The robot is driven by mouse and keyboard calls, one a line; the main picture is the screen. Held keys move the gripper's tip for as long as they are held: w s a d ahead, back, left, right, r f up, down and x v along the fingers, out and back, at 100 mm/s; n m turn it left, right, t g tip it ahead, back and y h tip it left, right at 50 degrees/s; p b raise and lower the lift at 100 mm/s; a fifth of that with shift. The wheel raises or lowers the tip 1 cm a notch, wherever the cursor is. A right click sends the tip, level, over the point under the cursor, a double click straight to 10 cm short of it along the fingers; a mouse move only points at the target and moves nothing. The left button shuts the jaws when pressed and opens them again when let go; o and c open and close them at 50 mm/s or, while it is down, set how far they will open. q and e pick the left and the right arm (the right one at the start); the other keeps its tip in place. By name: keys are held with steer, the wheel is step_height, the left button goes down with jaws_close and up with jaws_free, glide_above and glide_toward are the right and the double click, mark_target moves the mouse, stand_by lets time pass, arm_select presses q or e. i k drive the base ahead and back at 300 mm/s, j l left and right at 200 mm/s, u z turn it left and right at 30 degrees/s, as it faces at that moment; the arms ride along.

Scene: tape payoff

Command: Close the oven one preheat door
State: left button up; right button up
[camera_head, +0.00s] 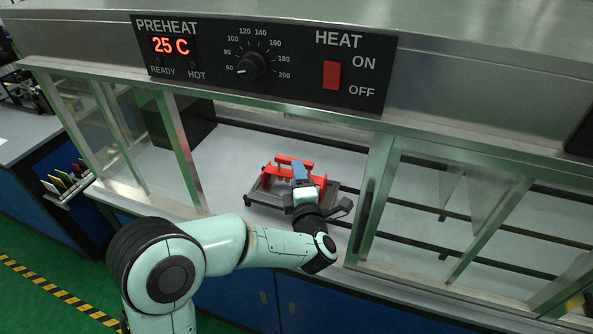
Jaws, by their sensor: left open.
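The preheat oven has a glass-fronted opening below its control panel (265,62). A framed glass sliding door (374,200) with a dark upright handle (361,216) stands at the right of the opening. The opening left of it is uncovered, so the door is open. My left gripper (316,203) is open at the front of this opening, left of the door handle and apart from it. It is close to a dark tray (262,193) with a red fixture (293,163) and a blue block (300,172); contact cannot be told. My right gripper is not in view.
Another glass panel (115,140) closes off the left of the oven. The display reads 25 C, with a dial (251,66) and a red heat switch (332,75). Dark rails run across the oven floor right of the door edge. A side bench (25,130) stands at the left.

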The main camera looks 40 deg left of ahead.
mark_target(382, 142)
steer(key=k, duration=1)
